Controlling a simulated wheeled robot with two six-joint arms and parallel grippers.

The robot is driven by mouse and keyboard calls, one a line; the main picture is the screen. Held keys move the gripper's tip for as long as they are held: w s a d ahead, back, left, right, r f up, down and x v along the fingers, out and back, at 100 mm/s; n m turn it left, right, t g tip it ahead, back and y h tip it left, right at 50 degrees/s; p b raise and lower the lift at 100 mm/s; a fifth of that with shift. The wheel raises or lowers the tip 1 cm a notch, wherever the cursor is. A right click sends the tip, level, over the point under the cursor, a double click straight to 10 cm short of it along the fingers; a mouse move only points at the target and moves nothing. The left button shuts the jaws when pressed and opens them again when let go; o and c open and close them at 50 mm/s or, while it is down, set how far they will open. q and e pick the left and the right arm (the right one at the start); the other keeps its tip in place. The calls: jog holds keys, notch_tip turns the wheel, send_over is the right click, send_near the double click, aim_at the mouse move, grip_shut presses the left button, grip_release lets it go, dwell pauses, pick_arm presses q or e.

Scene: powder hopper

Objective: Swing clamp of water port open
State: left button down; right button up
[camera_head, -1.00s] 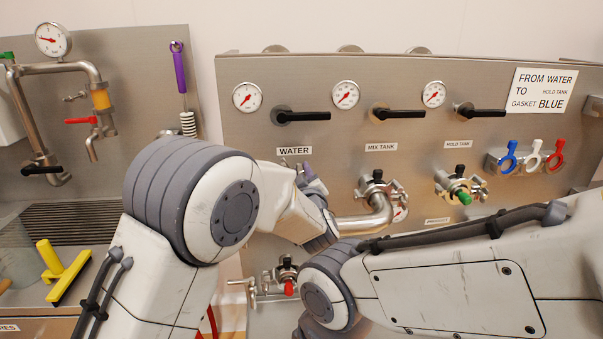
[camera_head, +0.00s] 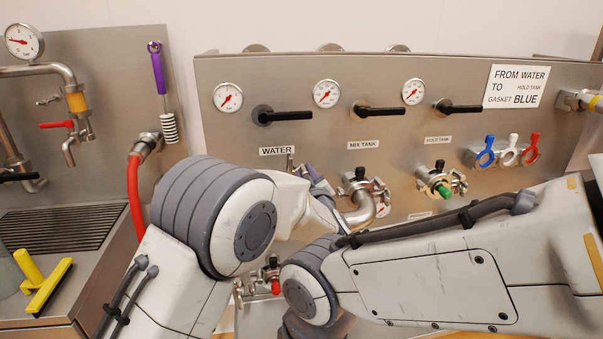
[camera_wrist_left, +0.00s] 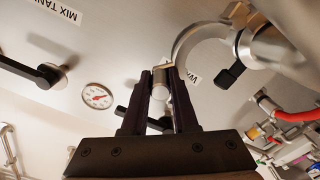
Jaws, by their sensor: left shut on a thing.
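My left gripper (camera_wrist_left: 163,88) has dark fingers shut on a short metal end piece of the water port's clamp (camera_wrist_left: 190,40). In the left wrist view the clamp shows as a curved, C-shaped metal jaw. It stands beside a metal pipe end (camera_wrist_left: 270,52), and its gap appears open. In the head view the WATER label (camera_head: 276,151) shows above the spot, but my left arm hides most of the port and clamp. My right forearm crosses the lower right of the head view; its gripper is out of sight.
The mix tank port (camera_head: 358,188) with a bent pipe and the hold tank port (camera_head: 440,182) with a green part lie to the right. Blue (camera_head: 486,154), white and red clamp-like rings hang further right. A red hose (camera_head: 134,205) hangs at left, near a yellow squeegee (camera_head: 42,287).

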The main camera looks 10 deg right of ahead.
pick_arm(q)
jog(key=shift+d+f, duration=0.3)
jog(key=shift+d, duration=0.25)
jog(key=c, duration=0.7)
grip_release()
jog(key=shift+d, duration=0.1)
